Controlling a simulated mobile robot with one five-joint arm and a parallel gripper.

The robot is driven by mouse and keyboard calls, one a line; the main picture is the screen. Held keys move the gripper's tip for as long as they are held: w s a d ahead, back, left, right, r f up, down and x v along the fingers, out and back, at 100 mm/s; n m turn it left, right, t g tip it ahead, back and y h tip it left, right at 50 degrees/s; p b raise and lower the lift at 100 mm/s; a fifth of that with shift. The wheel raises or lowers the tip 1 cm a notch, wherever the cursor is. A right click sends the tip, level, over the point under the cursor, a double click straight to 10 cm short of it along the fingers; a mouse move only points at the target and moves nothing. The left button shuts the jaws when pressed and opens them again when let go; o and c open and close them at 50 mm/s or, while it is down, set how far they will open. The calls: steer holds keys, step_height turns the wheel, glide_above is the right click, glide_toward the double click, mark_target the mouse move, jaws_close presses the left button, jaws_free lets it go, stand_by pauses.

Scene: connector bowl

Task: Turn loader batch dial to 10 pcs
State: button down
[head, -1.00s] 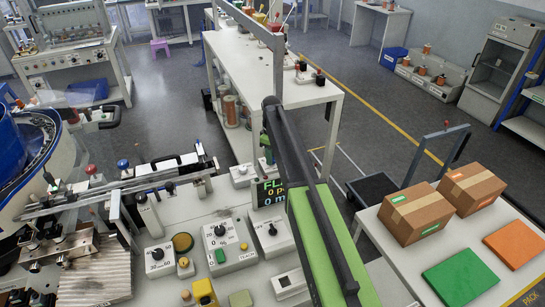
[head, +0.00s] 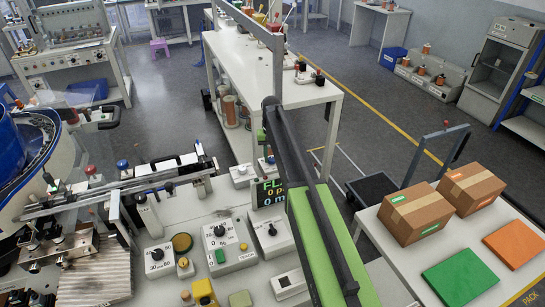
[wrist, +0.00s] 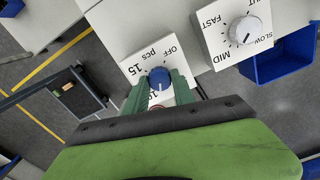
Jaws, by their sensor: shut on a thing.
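The loader batch dial has a blue knob (wrist: 159,75) on a white panel (wrist: 137,98), seen in the wrist view. The panel reads OFF, pcs and 15, and a partly covered label that looks like 10 is near my left finger. My gripper (wrist: 160,88) has its two green fingers on either side of the knob and is shut on it. A white pointer mark shows on the knob's near side, between the fingers; its exact setting is hard to read. In the head view my green arm hides the dial and the gripper.
A speed dial (wrist: 243,30) marked SLOW, MID and FAST stands right of the batch dial, with a blue bin (wrist: 277,64) below it. In the head view other dial boxes (head: 228,243) stand left of my arm, and cardboard boxes (head: 413,212) sit on the right table.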

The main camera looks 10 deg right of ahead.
mark_target(272, 158)
steer(key=shift+w+m, duration=0.1)
steer(key=shift+m, duration=1.9)
steer(key=c, duration=1.1)
jaws_free()
steer(key=shift+o, duration=0.2)
step_height(272, 158, up, 18)
steer(key=p, duration=1.7)
steer(key=shift+f, duration=0.25)
